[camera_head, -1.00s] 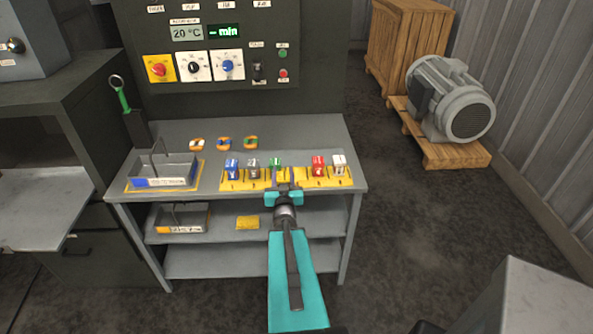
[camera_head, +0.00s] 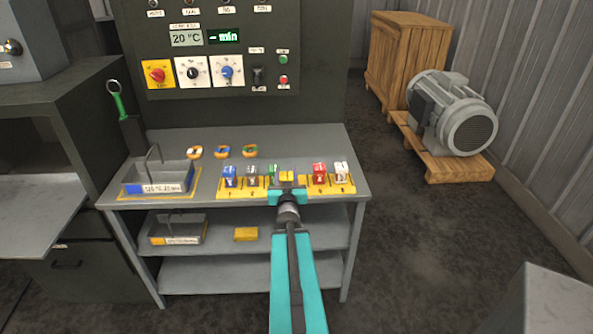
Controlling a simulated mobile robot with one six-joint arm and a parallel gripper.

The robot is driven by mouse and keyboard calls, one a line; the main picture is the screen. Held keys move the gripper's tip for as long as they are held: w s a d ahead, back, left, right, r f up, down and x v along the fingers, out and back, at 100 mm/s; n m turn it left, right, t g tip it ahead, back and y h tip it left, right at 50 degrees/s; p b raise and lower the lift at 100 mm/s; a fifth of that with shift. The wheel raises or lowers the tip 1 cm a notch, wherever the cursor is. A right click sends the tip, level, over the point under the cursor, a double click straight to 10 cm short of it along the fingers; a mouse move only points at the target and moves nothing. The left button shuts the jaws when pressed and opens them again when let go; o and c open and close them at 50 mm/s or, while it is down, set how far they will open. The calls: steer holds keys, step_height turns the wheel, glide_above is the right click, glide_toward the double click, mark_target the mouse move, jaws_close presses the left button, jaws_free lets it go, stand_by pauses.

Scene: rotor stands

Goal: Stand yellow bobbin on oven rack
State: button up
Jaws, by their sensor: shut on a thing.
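The yellow bobbin (camera_head: 287,175) is between the jaws of my gripper (camera_head: 287,188), at the yellow numbered stand strip (camera_head: 240,193) on the workbench. My gripper is shut on it and hides its lower part, so I cannot tell whether it still touches the strip. A flat grey plate (camera_head: 40,215) sticks out at the left from the dark open cabinet (camera_head: 88,150); it looks like the oven rack or an open oven door, I cannot tell which.
Blue (camera_head: 230,176), grey (camera_head: 252,176), green, red (camera_head: 319,173) and white (camera_head: 341,172) bobbins stand on the strip. Behind are several small rings (camera_head: 222,151). A grey tray (camera_head: 158,175) with a handle stands left. A motor (camera_head: 455,115) on a pallet is at right.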

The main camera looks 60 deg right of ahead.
steer(key=shift+w+d+f+b, duration=0.15)
steer(key=shift+d+b, duration=0.55)
steer(key=shift+b, duration=2.2)
steer(key=shift+w+d+f+b, duration=0.15)
steer(key=shift+d+b, duration=0.2)
steer(key=shift+d, duration=0.25)
steer(key=shift+w+d+r+b, duration=0.15)
steer(key=shift+d+b, duration=0.15)
steer(key=shift+d, duration=0.3)
steer(key=shift+w+d+p, duration=0.15)
steer(key=shift+d+p, duration=0.15)
steer(key=shift+d, duration=0.3)
steer(key=shift+w+d+f+p, duration=0.1)
steer(key=shift+w+d+p, duration=0.15)
steer(key=shift+d, duration=0.6)
steer(key=shift+w+d+f+p, duration=0.1)
steer(key=shift+w+d+p, duration=0.2)
steer(key=shift+d, duration=0.5)
steer(key=shift+w+d+f+p, duration=0.1)
steer(key=shift+d+p, duration=0.25)
steer(key=shift+d, duration=0.5)
steer(key=shift+d, duration=0.1)
steer(key=shift+w+d, duration=0.15)
steer(key=shift+d, duration=0.35)
steer(key=shift+w+d+f+p, duration=0.1)
steer(key=shift+d+f+p, duration=0.2)
steer(key=shift+f+p, duration=0.25)
steer(key=shift+f, duration=1.05)
steer(key=shift+f, duration=0.25)
